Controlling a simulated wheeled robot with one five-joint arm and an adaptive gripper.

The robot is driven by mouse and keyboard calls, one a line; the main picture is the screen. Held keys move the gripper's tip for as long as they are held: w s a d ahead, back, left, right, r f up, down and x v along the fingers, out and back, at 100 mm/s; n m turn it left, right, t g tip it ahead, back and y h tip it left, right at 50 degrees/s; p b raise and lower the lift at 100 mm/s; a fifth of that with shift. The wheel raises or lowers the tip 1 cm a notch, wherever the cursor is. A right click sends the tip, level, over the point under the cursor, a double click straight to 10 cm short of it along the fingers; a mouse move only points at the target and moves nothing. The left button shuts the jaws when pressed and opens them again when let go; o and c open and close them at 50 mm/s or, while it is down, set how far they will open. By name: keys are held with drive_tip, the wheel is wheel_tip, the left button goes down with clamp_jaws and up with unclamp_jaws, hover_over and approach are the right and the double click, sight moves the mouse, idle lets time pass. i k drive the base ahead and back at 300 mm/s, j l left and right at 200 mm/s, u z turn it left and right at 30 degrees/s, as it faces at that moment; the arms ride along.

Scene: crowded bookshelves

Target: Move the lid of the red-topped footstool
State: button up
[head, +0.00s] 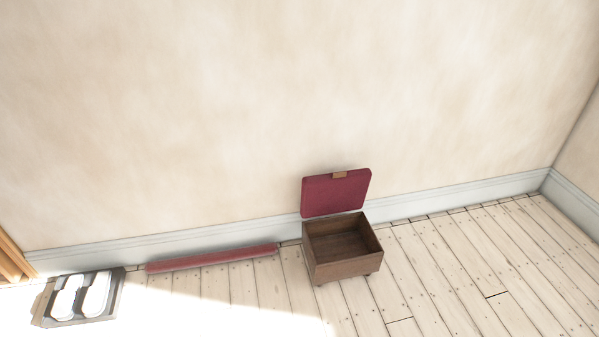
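The footstool (342,271) is a brown wooden box on short feet, standing on the floor near the wall. Its red lid (335,197) is raised and stands upright at the back of the box. A small tan tab (339,175) sits at the lid's top edge. The inside of the box shows and looks empty. My gripper is not in this view.
A long red roll (212,259) lies along the baseboard left of the footstool. A grey tray (67,317) with white slippers or similar items sits at the lower left. A wooden edge (12,262) shows at far left. The plank floor to the right is clear.

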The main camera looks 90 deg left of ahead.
sight(321, 195)
drive_tip(key=j+u, duration=0.1)
drive_tip(key=u, duration=0.35)
drive_tip(key=i+u, duration=0.1)
drive_tip(key=u, duration=0.3)
drive_tip(key=j+u, duration=0.15)
drive_tip(key=u, duration=0.3)
drive_tip(key=i+u, duration=0.15)
drive_tip(key=u, duration=0.7)
drive_tip(key=i+u, duration=0.15)
drive_tip(key=u, duration=0.75)
drive_tip(key=i+l, duration=0.05)
drive_tip(key=l, duration=0.05)
